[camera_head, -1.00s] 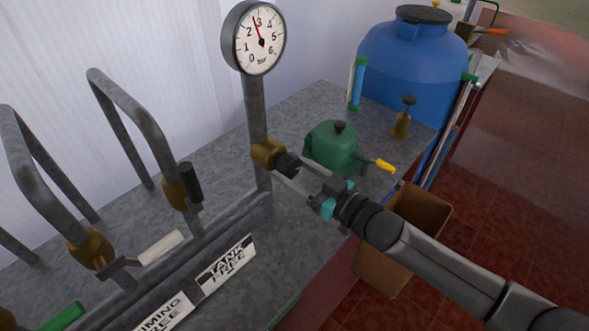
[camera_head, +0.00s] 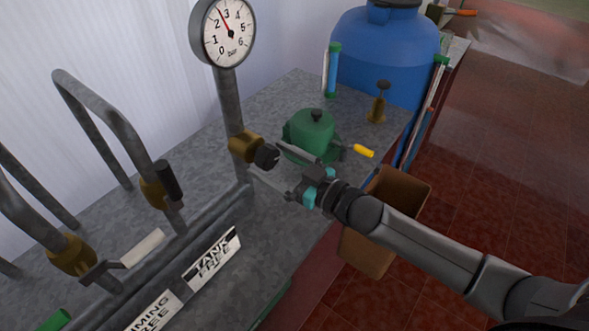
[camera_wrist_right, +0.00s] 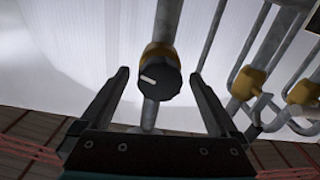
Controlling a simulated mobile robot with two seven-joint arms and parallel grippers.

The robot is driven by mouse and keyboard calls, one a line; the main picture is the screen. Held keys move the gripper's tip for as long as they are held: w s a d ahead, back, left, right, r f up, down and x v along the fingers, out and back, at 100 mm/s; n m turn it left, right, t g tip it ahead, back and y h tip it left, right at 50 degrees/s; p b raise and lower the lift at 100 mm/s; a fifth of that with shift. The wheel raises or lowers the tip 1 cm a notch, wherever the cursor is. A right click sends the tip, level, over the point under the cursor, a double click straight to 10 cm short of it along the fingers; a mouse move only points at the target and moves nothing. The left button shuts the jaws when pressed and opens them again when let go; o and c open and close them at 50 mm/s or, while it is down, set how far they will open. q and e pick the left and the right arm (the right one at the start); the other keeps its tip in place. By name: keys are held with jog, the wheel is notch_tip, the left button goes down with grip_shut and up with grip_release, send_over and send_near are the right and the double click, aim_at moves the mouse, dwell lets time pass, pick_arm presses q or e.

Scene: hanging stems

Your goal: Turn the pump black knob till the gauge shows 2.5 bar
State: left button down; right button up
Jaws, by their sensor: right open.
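The black knob (camera_head: 266,156) sits on a brass valve (camera_head: 245,146) on the gauge's grey pipe. The round gauge (camera_head: 223,32) has its needle between 2 and 3 bar. My right gripper (camera_head: 268,162) is open and empty, with its fingers pointing at the knob. In the right wrist view the knob (camera_wrist_right: 158,80) shows its white mark pointing left, slightly up. It appears between the open fingertips of the right gripper (camera_wrist_right: 158,75), with clear gaps on both sides. My left gripper is not in view.
A green pump-like body (camera_head: 309,136) stands on the grey bench just behind the right gripper. Bent pipes with brass valves (camera_head: 72,254) stand at left. A blue tank (camera_head: 385,55) is at the back and a brown box (camera_head: 375,245) is below the forearm.

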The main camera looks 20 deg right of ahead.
jog(key=v, duration=1.5)
jog(key=shift+p, duration=0.3)
jog(key=s+d+f+m+g+h+b, duration=0.1)
jog(key=s+d+f+m+h, duration=0.15)
jog(key=f, duration=0.75)
jog(key=s+d+f+m+g+h+b, duration=0.1)
jog(key=d+f+g+h+b, duration=0.2)
jog(key=f, duration=0.8)
jog(key=s+d+f+m+h, duration=0.1)
jog(key=s+d+f+h, duration=0.2)
jog(key=f, duration=0.7)
jog(key=s+a+f+g+b, duration=0.2)
jog(key=s+a+f+g, duration=0.2)
jog(key=s+f, duration=0.7)
jog(key=s+a+f+g+h+b, duration=0.1)
jog(key=s+a+f+g, duration=0.4)
jog(key=s+f, duration=0.6)
jog(key=shift+s+a+m+g+b, duration=0.2)
jog(key=shift+s+m+g+b, duration=0.3)
jog(key=shift+s, duration=0.65)
